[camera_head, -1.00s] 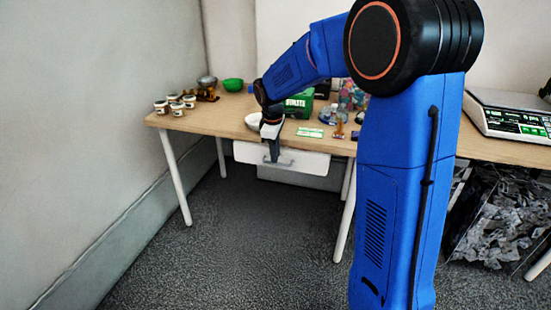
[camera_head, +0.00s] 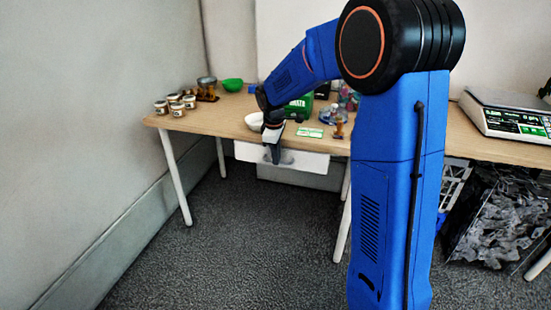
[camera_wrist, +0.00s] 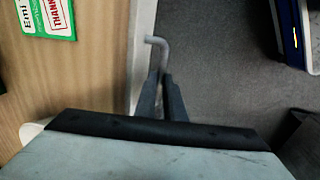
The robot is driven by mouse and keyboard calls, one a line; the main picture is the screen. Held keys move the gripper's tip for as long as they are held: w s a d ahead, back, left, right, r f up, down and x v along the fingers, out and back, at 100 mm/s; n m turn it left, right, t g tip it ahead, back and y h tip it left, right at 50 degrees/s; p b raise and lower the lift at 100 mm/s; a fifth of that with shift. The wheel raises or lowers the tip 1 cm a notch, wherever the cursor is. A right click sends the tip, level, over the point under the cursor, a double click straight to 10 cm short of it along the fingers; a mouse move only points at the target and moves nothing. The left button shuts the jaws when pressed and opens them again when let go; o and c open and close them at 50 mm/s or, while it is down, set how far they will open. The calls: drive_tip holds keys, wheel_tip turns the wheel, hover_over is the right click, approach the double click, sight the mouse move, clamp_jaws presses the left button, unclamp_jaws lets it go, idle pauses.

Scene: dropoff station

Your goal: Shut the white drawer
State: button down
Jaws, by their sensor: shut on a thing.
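The white drawer (camera_head: 312,161) hangs under the front edge of the wooden table, its front facing me. In the wrist view its front (camera_wrist: 144,45) is a pale strip beside the table edge, with little or no gap visible. A grey bar handle (camera_wrist: 157,42) sticks out from it. My gripper (camera_head: 276,159) points down at the drawer front. In the wrist view my gripper (camera_wrist: 162,82) has both fingers close together, shut on the handle. The handle's far part is hidden between the fingers.
On the table (camera_head: 225,118) stand a white bowl (camera_head: 254,121), a green box (camera_head: 300,106), a green bowl (camera_head: 232,85) and several small jars (camera_head: 176,108). A scale (camera_head: 510,120) is at the right. The floor (camera_head: 240,240) in front is clear.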

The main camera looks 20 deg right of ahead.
drive_tip(key=shift+w+d+r, duration=0.15)
drive_tip(key=shift+w+d, duration=0.3)
drive_tip(key=shift+w, duration=0.2)
drive_tip(key=c, duration=2.1)
unclamp_jaws()
drive_tip(key=shift+w, duration=0.1)
drive_tip(key=s+r, duration=0.1)
drive_tip(key=r, duration=0.4)
drive_tip(key=a+r, duration=0.1)
drive_tip(key=r, duration=0.5)
drive_tip(key=s+r, duration=0.1)
drive_tip(key=r, duration=0.5)
drive_tip(key=shift+s+a, duration=0.3)
drive_tip(key=shift+a, duration=0.05)
drive_tip(key=s+m+t, duration=0.2)
drive_tip(key=s+m, duration=0.3)
drive_tip(key=s, duration=1.6)
drive_tip(key=s+f+m, duration=0.2)
drive_tip(key=s+f, duration=0.1)
drive_tip(key=s, duration=0.3)
drive_tip(key=s+f+m, duration=0.2)
drive_tip(key=s+f, duration=0.1)
drive_tip(key=s, duration=0.3)
drive_tip(key=s+f+m+t+y, duration=0.1)
drive_tip(key=s+f, duration=0.2)
drive_tip(key=s, duration=0.3)
drive_tip(key=shift+s+a+f+m, duration=0.25)
drive_tip(key=shift+a+m, duration=0.05)
drive_tip(key=shift+m, duration=0.1)
